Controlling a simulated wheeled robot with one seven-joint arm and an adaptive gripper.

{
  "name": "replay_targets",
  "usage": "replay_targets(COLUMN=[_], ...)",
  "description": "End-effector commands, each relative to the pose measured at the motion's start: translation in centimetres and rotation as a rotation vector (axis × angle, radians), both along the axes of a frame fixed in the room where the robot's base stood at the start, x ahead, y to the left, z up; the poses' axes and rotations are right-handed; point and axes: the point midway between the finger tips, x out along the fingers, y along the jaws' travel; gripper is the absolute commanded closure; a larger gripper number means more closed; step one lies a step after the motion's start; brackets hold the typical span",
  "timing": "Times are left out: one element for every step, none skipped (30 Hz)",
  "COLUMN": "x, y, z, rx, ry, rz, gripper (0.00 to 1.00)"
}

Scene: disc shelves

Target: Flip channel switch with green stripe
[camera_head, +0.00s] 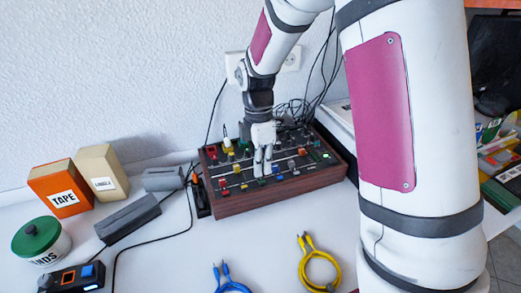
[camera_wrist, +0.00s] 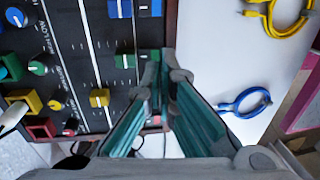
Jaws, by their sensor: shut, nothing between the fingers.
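The mixer (camera_head: 285,193), a dark panel in a wooden case, stands on the white table in the head view. My gripper (camera_head: 263,174) points down over its front part, with the fingertips close together. In the wrist view, the gripper (camera_wrist: 162,62) is shut and empty near the panel's edge. A green control (camera_wrist: 125,61) lies just left of the fingertips there.
Yellow (camera_wrist: 99,98) and red (camera_wrist: 41,128) controls crowd the panel. A yellow cable (camera_head: 318,265) and a blue cable (camera_head: 228,279) lie in front of the mixer. An orange box (camera_head: 58,187) and a green-lidded jar (camera_head: 40,242) stand left. Black cables run behind the mixer.

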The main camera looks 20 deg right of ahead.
Motion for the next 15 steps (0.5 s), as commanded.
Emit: replay_targets(x=[-0.1, -0.2, -0.3, -0.3, -0.3, -0.3, -0.4, -0.4, -0.4, -0.4, -0.4, -0.4, -0.4, -0.4, -0.4], y=[0.0, 0.0, 0.0, 0.0, 0.0, 0.0, 0.0, 0.0, 0.0, 0.0, 0.0, 0.0, 0.0, 0.0, 0.0], z=[-0.8, -1.2, -1.6, -1.9, -2.1, -2.4, -2.5, -2.6, -2.7, -2.8, -2.8, -2.8, -2.8, -2.8, -2.8], rx=[0.0, -0.001, -0.001, -0.001, -0.001, -0.001, -0.001, -0.001, -0.001, -0.001, -0.001, -0.001, -0.001, -0.001, -0.001], ry=[0.004, 0.003, 0.003, 0.003, 0.002, 0.001, 0.0, 0.001, 0.001, 0.001, 0.0, 0.0, 0.0, 0.0, 0.0], rz=[0.0, 0.0, -0.001, -0.001, -0.001, -0.001, -0.001, -0.001, -0.001, -0.001, -0.001, -0.001, -0.001, -0.001, -0.001], gripper=[1.0, 1.0, 1.0, 1.0, 1.0, 1.0, 1.0, 1.0, 1.0, 1.0, 1.0, 1.0, 1.0, 1.0, 1.0])
